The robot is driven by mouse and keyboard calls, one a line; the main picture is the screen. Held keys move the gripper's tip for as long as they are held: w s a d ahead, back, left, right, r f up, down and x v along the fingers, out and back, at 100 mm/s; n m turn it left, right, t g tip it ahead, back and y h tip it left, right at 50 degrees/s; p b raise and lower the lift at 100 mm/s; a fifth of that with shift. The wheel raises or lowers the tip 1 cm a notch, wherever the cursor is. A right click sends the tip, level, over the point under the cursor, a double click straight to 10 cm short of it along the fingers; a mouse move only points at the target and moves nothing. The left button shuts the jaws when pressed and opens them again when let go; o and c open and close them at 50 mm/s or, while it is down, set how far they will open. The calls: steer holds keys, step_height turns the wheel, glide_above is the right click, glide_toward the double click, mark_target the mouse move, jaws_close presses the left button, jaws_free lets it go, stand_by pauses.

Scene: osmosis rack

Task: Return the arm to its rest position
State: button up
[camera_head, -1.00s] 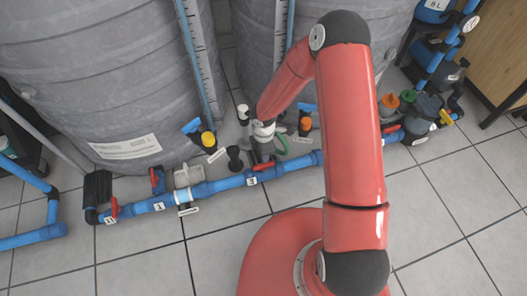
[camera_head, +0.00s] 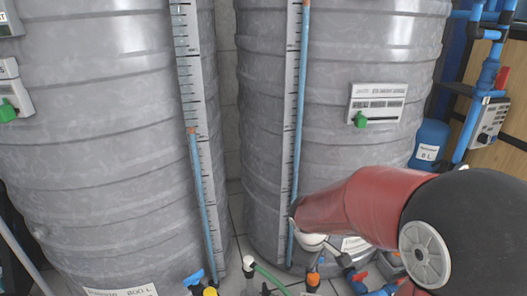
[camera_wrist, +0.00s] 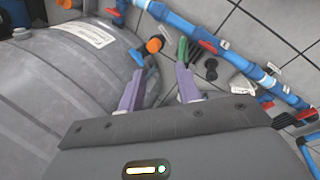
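My arm reaches into the lower right of the head view, its red forearm in front of the right-hand grey tank (camera_head: 270,120). The hand itself is hidden there behind the forearm. In the wrist view my gripper (camera_wrist: 166,68) shows two purple fingers spread apart with nothing between them. Beyond the fingertips lie an orange-capped valve (camera_wrist: 154,44) and a green hose (camera_wrist: 182,50). I cannot tell how far the fingertips are from them.
A second grey tank (camera_head: 90,130) stands at left. Blue pipes with red valves (camera_wrist: 208,46) run along the tiled floor in the wrist view. A blue canister (camera_head: 429,142) and pipework stand at right, near a wooden panel. The tank wall (camera_wrist: 70,90) is close left of the fingers.

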steer(key=s+d+r+m+t+y+p, duration=0.2)
steer(key=s+r+m, duration=0.8)
steer(key=s+r, duration=0.6)
steer(key=shift+s+d+m+t, duration=0.2)
steer(key=shift+s+m+t, duration=0.2)
steer(key=shift+s, duration=0.6)
steer(key=shift+r, duration=0.1)
